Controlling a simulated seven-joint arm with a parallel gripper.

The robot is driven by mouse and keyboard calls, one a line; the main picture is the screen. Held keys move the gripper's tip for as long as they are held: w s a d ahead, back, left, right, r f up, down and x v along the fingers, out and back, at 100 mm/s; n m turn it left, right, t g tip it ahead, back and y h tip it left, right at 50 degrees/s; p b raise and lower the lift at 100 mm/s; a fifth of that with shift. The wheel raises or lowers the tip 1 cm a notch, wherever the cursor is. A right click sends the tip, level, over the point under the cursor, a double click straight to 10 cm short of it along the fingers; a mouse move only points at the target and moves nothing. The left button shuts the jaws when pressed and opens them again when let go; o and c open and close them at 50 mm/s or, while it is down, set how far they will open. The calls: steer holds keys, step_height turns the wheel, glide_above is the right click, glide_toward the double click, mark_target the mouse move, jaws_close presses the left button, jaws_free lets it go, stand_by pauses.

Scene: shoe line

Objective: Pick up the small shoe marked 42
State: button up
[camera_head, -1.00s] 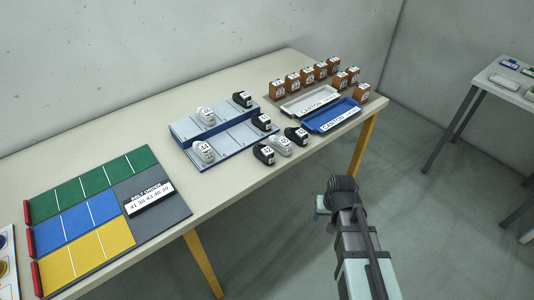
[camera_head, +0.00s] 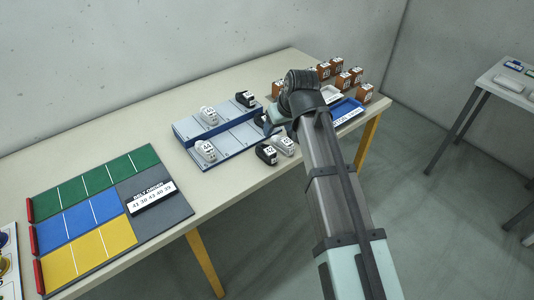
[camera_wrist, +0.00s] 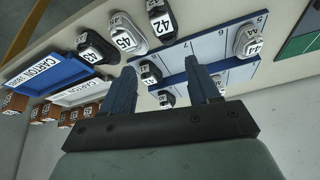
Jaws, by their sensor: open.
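A small black shoe marked 42 (camera_head: 266,154) stands on the table in front of the grey rack, left of a white shoe (camera_head: 284,145). In the wrist view the black shoe marked 42 (camera_wrist: 160,22) is at the top middle, beside the white shoe marked 45 (camera_wrist: 125,36). My gripper (camera_wrist: 160,67) is open and empty, above the rack's end. A black shoe on the rack (camera_wrist: 150,74) shows between its fingers. The 42 shoe is outside the fingers.
The grey rack (camera_head: 225,144) holds white and black shoes. A blue carton tray (camera_head: 349,112) and several brown boxes (camera_head: 365,93) are at the right, partly hidden by my arm. A mat of coloured fields (camera_head: 92,217) lies at the left. Bare table lies between mat and rack.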

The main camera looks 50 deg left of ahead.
mark_target(268, 148)
steer(key=shift+s+a+f+n, duration=0.1)
steer(key=shift+a+f+n, duration=0.5)
steer(key=shift+f, duration=1.6)
steer(key=shift+s+a+f+n, duration=0.15)
steer(key=shift+a+f, duration=0.8)
steer(key=shift+f, duration=1.2)
steer(key=shift+s+a+f+n, duration=0.1)
steer(key=shift+a+f+n, duration=0.5)
steer(key=shift+f, duration=1.6)
steer(key=shift+a+m, duration=0.15)
steer(key=shift+m, duration=0.1)
steer(key=c, duration=0.8)
